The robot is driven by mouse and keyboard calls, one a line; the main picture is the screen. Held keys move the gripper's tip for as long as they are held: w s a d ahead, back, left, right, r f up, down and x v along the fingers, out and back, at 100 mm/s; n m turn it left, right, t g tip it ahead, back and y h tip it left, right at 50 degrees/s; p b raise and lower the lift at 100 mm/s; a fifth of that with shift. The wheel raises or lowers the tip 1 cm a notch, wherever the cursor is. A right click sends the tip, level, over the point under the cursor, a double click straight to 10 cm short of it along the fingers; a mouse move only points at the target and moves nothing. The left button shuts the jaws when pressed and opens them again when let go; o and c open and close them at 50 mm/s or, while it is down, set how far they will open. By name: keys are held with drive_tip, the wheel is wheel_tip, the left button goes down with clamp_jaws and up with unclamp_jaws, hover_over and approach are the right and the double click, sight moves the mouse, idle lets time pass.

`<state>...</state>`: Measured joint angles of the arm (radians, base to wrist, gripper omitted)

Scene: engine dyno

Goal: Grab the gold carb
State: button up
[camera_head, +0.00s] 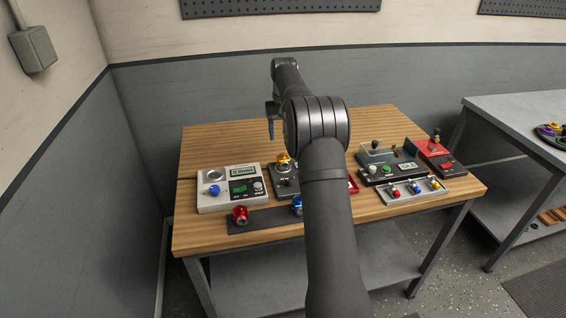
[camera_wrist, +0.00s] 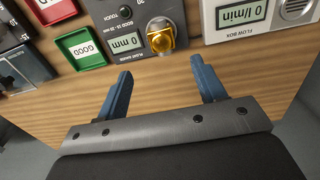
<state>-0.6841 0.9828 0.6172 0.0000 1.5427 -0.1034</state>
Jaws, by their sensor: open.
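The gold carb (camera_wrist: 161,42) sits on a dark grey gauge box (camera_wrist: 124,22) whose display reads 0 mm. In the head view the gold carb (camera_head: 283,161) shows just left of my arm, on the same box (camera_head: 286,187). My gripper (camera_wrist: 161,70) is open and empty, its two blue fingers spread apart. In the wrist view the gold carb appears beyond the fingertips, roughly centred between them, and apart from them. In the head view my gripper (camera_head: 271,128) hangs above the table's back part; its fingers are partly hidden there.
A light flow box (camera_head: 214,206) stands left of the gauge box. A dark rack (camera_head: 265,221) at the front holds a red carb (camera_head: 240,214) and a blue carb (camera_head: 297,205). A green GOOD tray (camera_wrist: 82,48) and a red tray (camera_wrist: 55,10) lie beside the gauge box. My arm hides the table's middle.

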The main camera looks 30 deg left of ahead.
sight(283, 155)
wheel_tip(283, 155, down, 7)
drive_tip(key=shift+r, duration=0.2)
drive_tip(key=shift+s+f, duration=0.2)
drive_tip(key=shift+f, duration=2.45)
drive_tip(key=c, duration=1.2)
drive_tip(key=shift+o, duration=0.2)
drive_tip(key=shift+r, duration=0.1)
